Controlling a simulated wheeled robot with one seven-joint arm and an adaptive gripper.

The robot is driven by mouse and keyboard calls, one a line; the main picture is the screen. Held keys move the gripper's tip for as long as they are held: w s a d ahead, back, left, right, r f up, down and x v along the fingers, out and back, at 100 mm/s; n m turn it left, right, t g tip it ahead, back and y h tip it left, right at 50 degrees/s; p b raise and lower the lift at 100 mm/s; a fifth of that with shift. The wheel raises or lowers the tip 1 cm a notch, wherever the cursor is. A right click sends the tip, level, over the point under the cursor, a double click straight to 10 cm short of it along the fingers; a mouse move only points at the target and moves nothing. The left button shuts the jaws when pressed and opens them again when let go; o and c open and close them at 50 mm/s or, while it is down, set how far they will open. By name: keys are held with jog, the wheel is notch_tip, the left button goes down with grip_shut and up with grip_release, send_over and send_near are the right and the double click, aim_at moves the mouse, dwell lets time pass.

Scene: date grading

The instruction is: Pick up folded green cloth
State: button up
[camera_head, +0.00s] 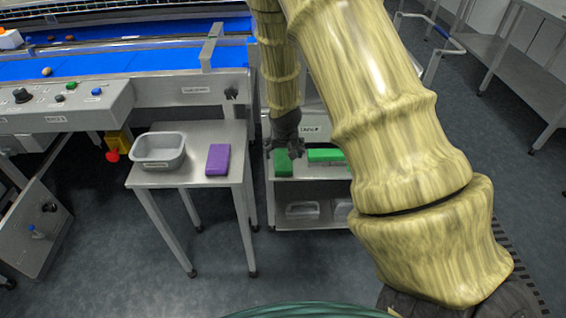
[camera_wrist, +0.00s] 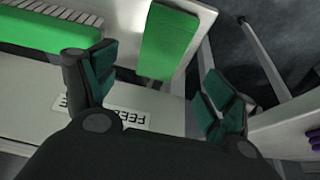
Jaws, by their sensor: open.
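The folded green cloth (camera_head: 283,164) is a flat green rectangle on the upper shelf of a small grey cart, at its left end. It also shows in the wrist view (camera_wrist: 168,42), beyond and between my fingers. My gripper (camera_head: 286,147) hangs over the cart near the cloth, and its dark fingers hide part of that area. In the wrist view my gripper (camera_wrist: 155,88) is open, with nothing between its fingers. The cloth lies past the fingertips; I cannot tell the exact gap.
A green brush with white bristles (camera_wrist: 45,30) lies left of the cloth in the wrist view. The cart (camera_head: 283,192) holds clear containers below. Left of it, a small table (camera_head: 200,180) carries a grey tub (camera_head: 158,151) and a purple folded cloth (camera_head: 218,160). A blue conveyor (camera_head: 120,60) runs behind.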

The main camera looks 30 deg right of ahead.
aim_at(283, 160)
jog(key=shift+x, duration=3.5)
jog(key=shift+s+a, duration=0.1)
jog(key=c, duration=1.1)
jog(key=shift+r, duration=0.6)
jog(key=shift+v, duration=1.2)
jog(key=s+a+r+b, duration=0.1)
jog(key=s+a, duration=0.6)
jog(key=s, duration=0.6)
jog(key=shift+r, duration=0.25)
jog(key=shift+s+a, duration=0.1)
